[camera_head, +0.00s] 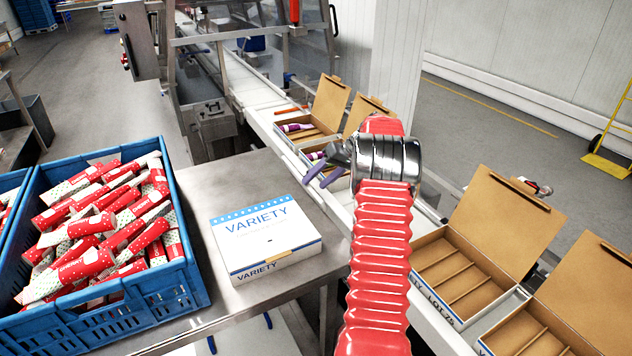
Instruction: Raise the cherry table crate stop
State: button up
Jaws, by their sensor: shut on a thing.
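A blue crate (136,296) full of red and white cherry packets (88,262) sits on the steel table (235,175) at the left. I cannot make out a crate stop at its edges; the crate hides part of the table. My gripper (321,174) is well right of the crate, over the conveyor side beside an open carton. Its purple-tipped fingers point down and left. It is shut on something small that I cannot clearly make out. My red arm covers part of the line behind it.
A closed white VARIETY box (262,240) lies on the table between crate and arm. Open brown cartons (470,285) line the conveyor at right; further ones (328,105) hold purple packets. Another blue crate (8,185) is at the left edge. Bare table lies behind the VARIETY box.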

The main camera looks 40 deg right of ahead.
jog(key=shift+s+d+f, duration=0.4)
jog(key=shift+d+f, duration=0.05)
jog(key=shift+f, duration=0.3)
jog(key=o, duration=0.9)
jog(key=shift+w, duration=0.1)
jog(key=o, duration=0.4)
jog(key=shift+r, duration=0.1)
jog(key=shift+w+r, duration=0.1)
jog(key=shift+r, duration=0.1)
jog(key=v, duration=1.3)
jog(key=shift+d+r, duration=0.15)
jog(key=shift+d, duration=0.1)
